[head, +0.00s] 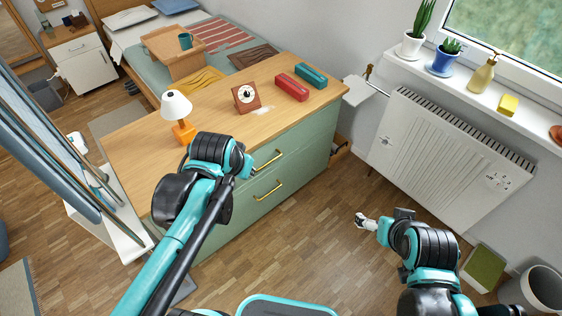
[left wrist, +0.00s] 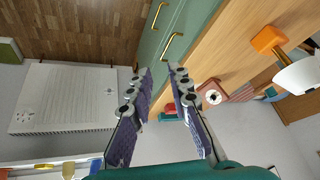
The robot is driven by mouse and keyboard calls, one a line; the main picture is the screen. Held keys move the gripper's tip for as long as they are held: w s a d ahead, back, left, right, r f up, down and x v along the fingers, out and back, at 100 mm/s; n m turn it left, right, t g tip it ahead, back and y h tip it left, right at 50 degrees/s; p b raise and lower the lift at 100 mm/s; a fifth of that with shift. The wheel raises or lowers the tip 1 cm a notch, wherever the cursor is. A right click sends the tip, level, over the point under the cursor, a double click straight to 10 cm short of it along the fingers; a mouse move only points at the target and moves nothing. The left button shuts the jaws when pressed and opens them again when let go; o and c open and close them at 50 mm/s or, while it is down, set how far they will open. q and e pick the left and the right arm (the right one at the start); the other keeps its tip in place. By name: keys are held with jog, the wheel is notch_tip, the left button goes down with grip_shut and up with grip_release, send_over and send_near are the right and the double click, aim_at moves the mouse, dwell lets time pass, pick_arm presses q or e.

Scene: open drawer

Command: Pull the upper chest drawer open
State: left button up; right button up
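The green chest (head: 308,145) has a wooden top and two drawer fronts, both flush. The upper drawer's gold handle (head: 267,161) shows just right of my left wrist; the lower gold handle (head: 268,190) is below it. In the left wrist view, my left gripper (left wrist: 160,69) is open and empty. The upper handle (left wrist: 171,44) lies just beyond its fingertips, roughly in line with the gap between them; I see no contact.
On the chest top stand an orange lamp (head: 178,115), a clock (head: 246,96), a red case (head: 291,87) and a teal case (head: 311,75). A white radiator (head: 440,150) is at the right. Wooden floor (head: 290,235) before the chest is clear.

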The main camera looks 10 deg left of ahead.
pick_arm(q)
jog(key=w+m+g, duration=0.1)
jog(key=w+m, duration=0.1)
jog(key=w, duration=0.8)
jog(key=m+g+y+p, duration=0.1)
jog(key=m+g+p, duration=0.1)
jog(key=m+g, duration=0.2)
send_over(268, 163)
jog(key=s+d, duration=0.1)
notch_tip(268, 163, down, 25)
jog(key=f+b, duration=0.1)
jog(key=f, duration=0.1)
jog(key=f+b, duration=0.1)
jog(key=f, duration=0.4)
jog(key=shift+w+a+f+b, duration=0.1)
jog(key=shift+w+a+b, duration=0.3)
grip_shut()
pick_arm(e)
jog(key=shift+s+d+f, duration=0.25)
jog(key=shift+d+f, duration=0.1)
jog(key=shift+d, duration=0.15)
